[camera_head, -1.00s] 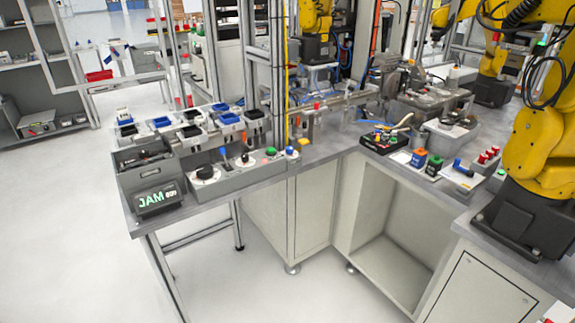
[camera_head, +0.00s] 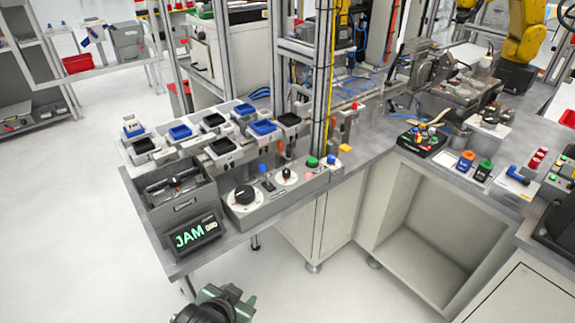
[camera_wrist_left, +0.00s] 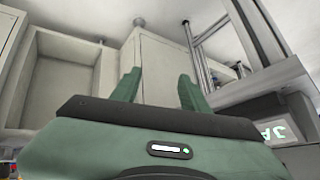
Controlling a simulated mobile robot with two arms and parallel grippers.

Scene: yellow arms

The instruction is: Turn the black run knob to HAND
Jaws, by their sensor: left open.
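The black run knob (camera_head: 244,194) sits on a round white dial on top of the grey control box (camera_head: 262,207), near the table's front edge. Its dial lettering is too small to read. My left gripper (camera_head: 232,297) is green and shows at the bottom edge of the head view, in front of and below the table, apart from the knob. In the left wrist view its two fingers (camera_wrist_left: 159,90) are spread, with nothing between them. The knob is not visible in the left wrist view. My right gripper is not in view.
A display (camera_head: 196,235) reading JAM stands left of the control box. A smaller dial (camera_head: 287,176), a green button (camera_head: 312,162) and a blue one sit along the box. Several small bins (camera_head: 182,132) stand behind. A cabinet opening (camera_head: 425,215) is at right.

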